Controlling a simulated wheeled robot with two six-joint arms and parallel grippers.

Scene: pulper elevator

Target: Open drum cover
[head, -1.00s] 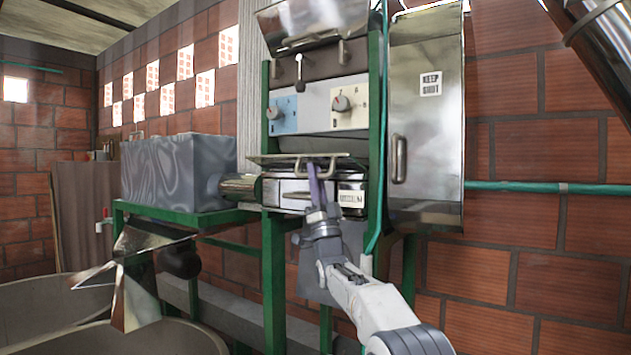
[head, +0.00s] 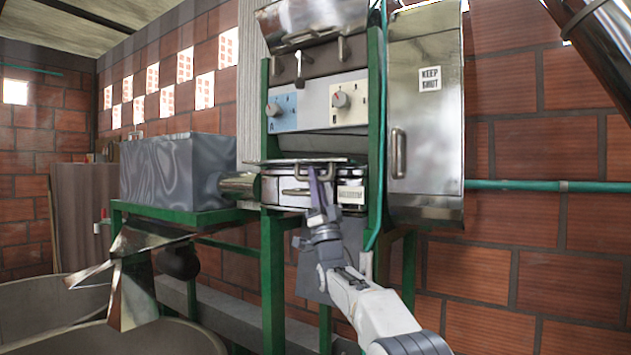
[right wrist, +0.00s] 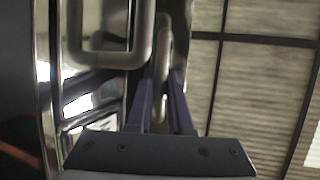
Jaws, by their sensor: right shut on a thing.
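The drum cover appears to be the flat metal flap (head: 275,162) with a U-shaped handle (head: 299,170) on the front of the pulper, in the middle of the head view. It lies nearly level, seen almost edge-on. My right gripper (head: 316,182) is at the handle. In the right wrist view its two purple fingers (right wrist: 161,100) are closed on a rounded grey bar (right wrist: 162,60), which appears to be the cover handle. A larger grey loop (right wrist: 147,45) stands beside the fingers there. My left gripper is not in view.
A metal cabinet panel (head: 425,130) marked "KEEP SHUT" hangs to the right. Green posts (head: 272,270) frame the machine. A grey box (head: 175,170) and a shiny chute (head: 130,290) stand left, above round tanks (head: 120,340). Brick wall (head: 540,270) lies behind.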

